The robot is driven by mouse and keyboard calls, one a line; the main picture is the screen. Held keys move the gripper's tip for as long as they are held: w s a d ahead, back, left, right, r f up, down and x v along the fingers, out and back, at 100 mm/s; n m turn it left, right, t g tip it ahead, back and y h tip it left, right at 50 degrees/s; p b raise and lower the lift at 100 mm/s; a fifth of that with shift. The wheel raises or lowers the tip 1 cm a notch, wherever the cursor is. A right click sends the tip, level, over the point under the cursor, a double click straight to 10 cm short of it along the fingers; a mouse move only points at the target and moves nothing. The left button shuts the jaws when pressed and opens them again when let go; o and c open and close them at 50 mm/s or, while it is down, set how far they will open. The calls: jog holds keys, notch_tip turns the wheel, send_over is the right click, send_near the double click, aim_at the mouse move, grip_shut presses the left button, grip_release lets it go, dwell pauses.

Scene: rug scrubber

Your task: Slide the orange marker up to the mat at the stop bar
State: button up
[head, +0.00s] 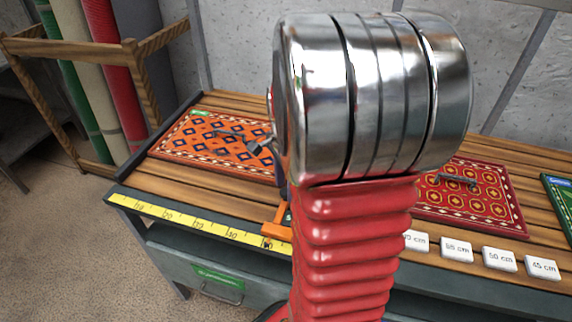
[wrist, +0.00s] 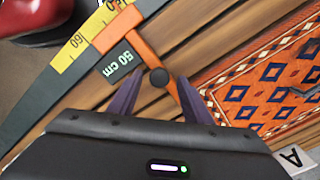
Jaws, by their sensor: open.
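The orange marker (head: 277,230) sits across the yellow measuring tape on the bench's front edge, partly hidden by my arm in the head view. In the wrist view the marker (wrist: 116,28) has a dark "50 cm" display and a black round knob. My gripper (wrist: 158,82) is open, with its two purple fingers either side of the knob; I cannot tell whether they touch it. The orange mat with blue diamonds (head: 190,143) lies against the dark stop bar (head: 160,137) at the bench's left end.
The measuring tape (head: 180,217) runs left from the marker, uncovered. A red mat (head: 480,205) lies to the right, with several white centimetre tags, one being the "45 cm" tag (head: 543,268). A wooden rack (head: 130,60) with rolled rugs stands at the left.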

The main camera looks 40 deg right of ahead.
notch_tip(320, 180, up, 13)
dwell(0.5)
jog(key=shift+a+r, duration=0.1)
jog(key=s+a+n+t, duration=0.2)
jog(key=a+n, duration=0.8)
jog(key=a, duration=0.2)
jog(key=s+a+n+t, duration=0.3)
jog(key=a+n, duration=0.8)
jog(key=a, duration=0.2)
jog(key=shift+s+r+t, duration=0.3)
jog(key=shift+r, duration=0.1)
jog(key=shift+c, duration=0.3)
